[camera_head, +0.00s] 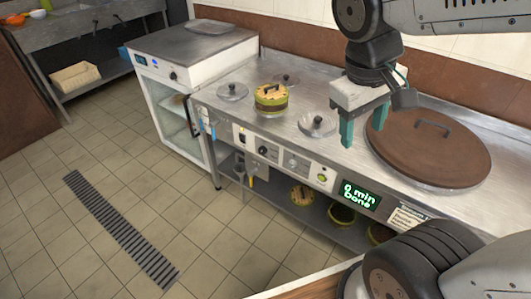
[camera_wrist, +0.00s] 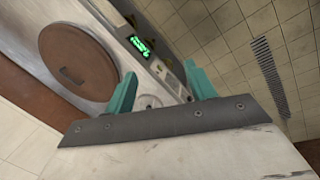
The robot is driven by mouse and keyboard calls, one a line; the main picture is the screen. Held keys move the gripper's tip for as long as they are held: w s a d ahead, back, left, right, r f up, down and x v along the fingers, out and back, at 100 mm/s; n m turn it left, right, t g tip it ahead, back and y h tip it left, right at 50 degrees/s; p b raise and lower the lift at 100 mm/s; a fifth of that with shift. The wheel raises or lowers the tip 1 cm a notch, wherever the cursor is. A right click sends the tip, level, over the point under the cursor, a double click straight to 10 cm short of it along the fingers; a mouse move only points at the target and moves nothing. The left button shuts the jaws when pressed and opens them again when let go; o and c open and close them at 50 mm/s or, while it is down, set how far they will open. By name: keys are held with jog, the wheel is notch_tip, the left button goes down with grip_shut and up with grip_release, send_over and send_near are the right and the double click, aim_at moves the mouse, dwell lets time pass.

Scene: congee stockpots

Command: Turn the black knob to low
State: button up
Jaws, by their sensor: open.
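The black knob (camera_head: 263,151) is on the white control panel (camera_head: 277,157) at the stove's front. A paler knob (camera_head: 291,162) is to its right. The exact setting of the black knob is too small to read. My gripper (camera_head: 362,130) has its teal fingers spread and empty above the steel stovetop, to the right of and higher than the black knob. In the wrist view my gripper (camera_wrist: 160,75) is also open, with part of the panel beyond the fingers; I cannot make out the black knob there.
A large brown lid (camera_head: 428,146) lies right of my gripper. A grey lid (camera_head: 317,124) and a yellow-brown pot (camera_head: 270,98) are on the stovetop. A green display (camera_head: 360,196) shows on the front. A white cabinet (camera_head: 190,62) stands left. The tiled floor in front is clear.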

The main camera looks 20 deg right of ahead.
jog(key=w+d+f+n+t+h, duration=0.1)
jog(key=w+f+n+h, duration=0.25)
jog(key=w, duration=0.55)
jog(key=w+f+n+h, duration=0.25)
jog(key=w+f, duration=0.25)
jog(key=w, duration=0.4)
jog(key=w+d+f+n+t+h, duration=0.1)
jog(key=w+f+n+h, duration=0.25)
jog(key=w, duration=0.55)
jog(key=w+a+f+n+t, duration=0.3)
jog(key=w+a+f+n, duration=0.2)
jog(key=w+f, duration=0.45)
jog(key=n+t+y, duration=0.2)
jog(key=n+t, duration=0.3)
jog(key=n, duration=0.3)
send_near(261, 152)
jog(key=x, duration=0.8)
jog(key=shift+w+d, duration=0.25)
jog(key=shift+d, duration=0.05)
jog(key=c, duration=1)
